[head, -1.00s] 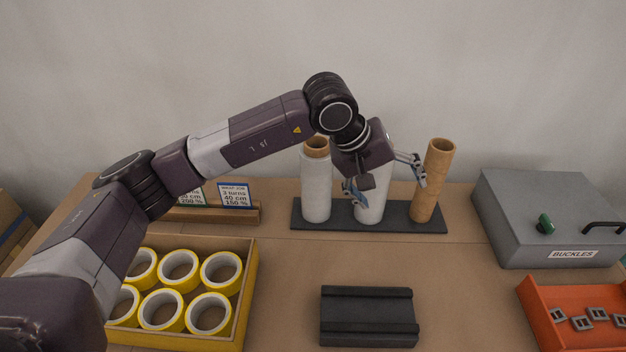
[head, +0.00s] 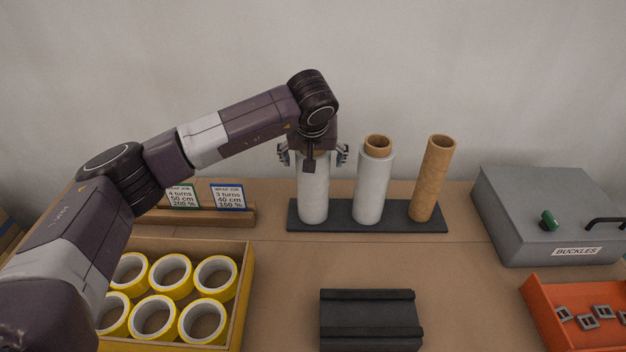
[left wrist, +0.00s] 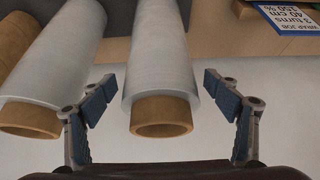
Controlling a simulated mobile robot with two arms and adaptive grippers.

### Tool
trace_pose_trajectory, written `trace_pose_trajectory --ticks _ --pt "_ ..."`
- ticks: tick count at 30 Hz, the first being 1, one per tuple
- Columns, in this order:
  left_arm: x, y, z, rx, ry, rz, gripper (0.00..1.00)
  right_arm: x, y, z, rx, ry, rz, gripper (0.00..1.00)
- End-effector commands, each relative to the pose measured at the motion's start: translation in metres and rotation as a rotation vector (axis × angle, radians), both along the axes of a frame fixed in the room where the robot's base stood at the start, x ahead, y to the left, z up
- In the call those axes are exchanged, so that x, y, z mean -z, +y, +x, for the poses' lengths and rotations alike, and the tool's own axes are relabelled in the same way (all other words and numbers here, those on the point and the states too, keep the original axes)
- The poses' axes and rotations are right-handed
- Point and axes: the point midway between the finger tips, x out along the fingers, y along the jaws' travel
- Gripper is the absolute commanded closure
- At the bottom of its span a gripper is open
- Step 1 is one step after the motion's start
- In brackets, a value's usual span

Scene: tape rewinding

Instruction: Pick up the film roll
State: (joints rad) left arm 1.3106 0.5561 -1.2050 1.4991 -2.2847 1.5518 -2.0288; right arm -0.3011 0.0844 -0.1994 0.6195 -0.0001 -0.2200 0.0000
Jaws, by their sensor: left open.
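Two white film rolls with brown cardboard cores stand upright on a dark base (head: 340,225). The left film roll (head: 313,190) is under my left gripper (head: 312,155), which hides its top. The middle film roll (head: 372,190) stands to the right of it. In the left wrist view my open left gripper (left wrist: 165,97) has one finger on each side of the left film roll (left wrist: 158,60), with gaps on both sides. The middle film roll (left wrist: 55,60) shows at the left there. A bare brown cardboard tube (head: 433,180) stands on the right of the base. My right gripper is not in view.
A yellow-edged box of tape rolls (head: 245,300) is at the front left. Two wrap job cards (head: 229,197) stand in a wooden holder. A black cradle (head: 370,320) lies front centre. A grey buckles case (head: 545,215) and an orange buckle tray (head: 540,315) are right.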

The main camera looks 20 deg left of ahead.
Motion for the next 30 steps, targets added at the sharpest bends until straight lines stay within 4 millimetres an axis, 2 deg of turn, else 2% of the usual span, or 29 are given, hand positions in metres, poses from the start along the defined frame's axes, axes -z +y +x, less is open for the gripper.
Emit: trace_pose_trajectory --ticks 4,11,30 --pt "0.0095 0.0013 0.005 0.0 0.0 -0.001 0.18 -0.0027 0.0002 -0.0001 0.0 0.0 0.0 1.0" --pt "0.0105 0.0014 0.0055 0.001 -0.001 0.0 0.21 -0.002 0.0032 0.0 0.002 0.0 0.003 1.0" --pt "0.0101 0.0015 0.0055 0.0 -0.001 -0.001 0.91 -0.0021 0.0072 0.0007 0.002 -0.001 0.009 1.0"
